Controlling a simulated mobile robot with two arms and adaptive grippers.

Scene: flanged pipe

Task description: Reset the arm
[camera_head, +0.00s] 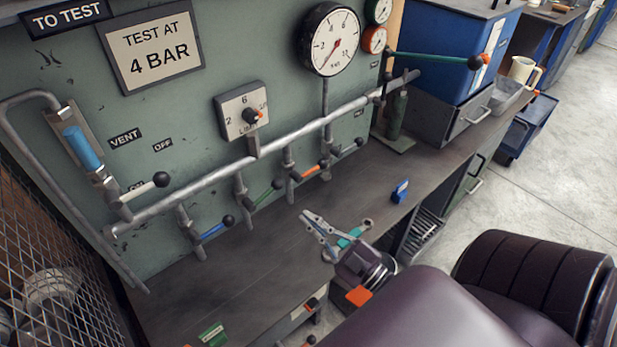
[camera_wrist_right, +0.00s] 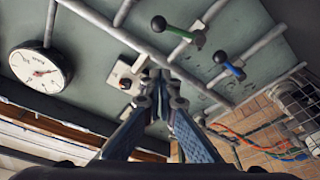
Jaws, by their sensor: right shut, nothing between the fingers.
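My right gripper (camera_head: 308,217) extends over the bench in the head view, its fingers pointing up and left towards the test panel. It is shut and holds nothing. In the right wrist view the fingers of my right gripper (camera_wrist_right: 164,76) come together in front of the panel. The right wrist and purple arm links fill the lower right of the head view. My left gripper is not in view.
A grey pipe (camera_head: 290,138) with several coloured levers runs along the green panel (camera_head: 185,100). A pressure gauge (camera_head: 330,40) is at the top. A blue block (camera_head: 400,191) and a green tag (camera_head: 213,334) lie near the bench edge. Bare bench (camera_head: 240,278) lies left of my gripper.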

